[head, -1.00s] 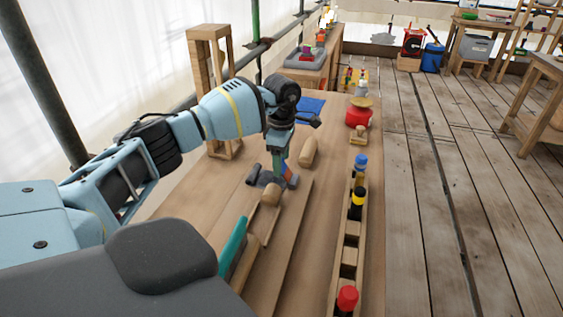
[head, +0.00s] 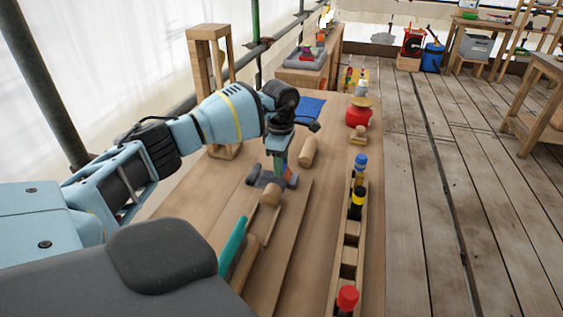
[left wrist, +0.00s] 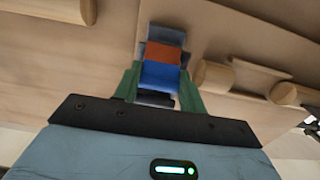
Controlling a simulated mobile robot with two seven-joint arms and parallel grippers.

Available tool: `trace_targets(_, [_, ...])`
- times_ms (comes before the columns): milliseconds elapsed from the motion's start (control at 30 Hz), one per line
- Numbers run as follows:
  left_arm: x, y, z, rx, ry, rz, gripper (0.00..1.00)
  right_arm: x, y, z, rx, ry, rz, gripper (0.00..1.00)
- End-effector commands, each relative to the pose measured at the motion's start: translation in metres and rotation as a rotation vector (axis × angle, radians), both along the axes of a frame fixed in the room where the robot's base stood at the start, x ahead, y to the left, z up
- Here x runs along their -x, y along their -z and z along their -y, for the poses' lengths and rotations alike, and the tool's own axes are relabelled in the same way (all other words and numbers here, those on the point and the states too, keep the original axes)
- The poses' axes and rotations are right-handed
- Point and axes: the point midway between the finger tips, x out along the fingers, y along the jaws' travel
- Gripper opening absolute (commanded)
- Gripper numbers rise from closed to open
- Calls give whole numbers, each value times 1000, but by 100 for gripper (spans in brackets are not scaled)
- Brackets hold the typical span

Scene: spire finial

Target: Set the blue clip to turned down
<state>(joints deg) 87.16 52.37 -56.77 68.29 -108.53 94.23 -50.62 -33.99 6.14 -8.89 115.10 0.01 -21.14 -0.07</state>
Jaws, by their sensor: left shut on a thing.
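My left gripper (head: 280,166) reaches down to the workbench, its green fingers shut on a small blue piece, which I take for the blue clip (left wrist: 160,75). In the left wrist view, the fingers (left wrist: 160,86) stand on both sides of the blue piece. An orange-red part (left wrist: 163,53) adjoins it, with a grey-blue part (left wrist: 166,35) beyond. In the head view, these parts sit at a dark grey fitting (head: 262,178) on the bench, and the gripper partly hides them. I cannot tell which way the clip is turned. My right gripper is not in view.
Wooden cylinders (head: 308,152) lie close to the gripper on the bench (head: 325,190). A wooden rack (head: 350,255) with blue, yellow and red-topped pieces runs along the right side. A red round object (head: 358,117) stands farther back. A teal piece (head: 232,245) lies nearer me.

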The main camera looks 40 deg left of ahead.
Motion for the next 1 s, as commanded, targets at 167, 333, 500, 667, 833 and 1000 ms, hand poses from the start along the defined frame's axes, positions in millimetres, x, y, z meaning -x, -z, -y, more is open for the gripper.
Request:
trace_targets(167, [2, 3, -4, 55, -3, 28, 18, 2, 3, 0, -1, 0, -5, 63])
trace_targets(333, [5, 8, -9, 152, -5, 80, 18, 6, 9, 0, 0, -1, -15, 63])
trace_targets(500, [8, 15, -14, 265, -5, 143, 18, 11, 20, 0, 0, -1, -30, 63])
trace_targets(667, [10, 21, -18, 365, -5, 198, 18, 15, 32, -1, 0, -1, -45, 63])
trace_targets(833, [11, 25, -21, 449, -4, 245, 18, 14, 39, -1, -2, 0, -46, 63])
trace_targets(1000, [12, 26, -22, 504, -2, 277, 18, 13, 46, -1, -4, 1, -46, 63])
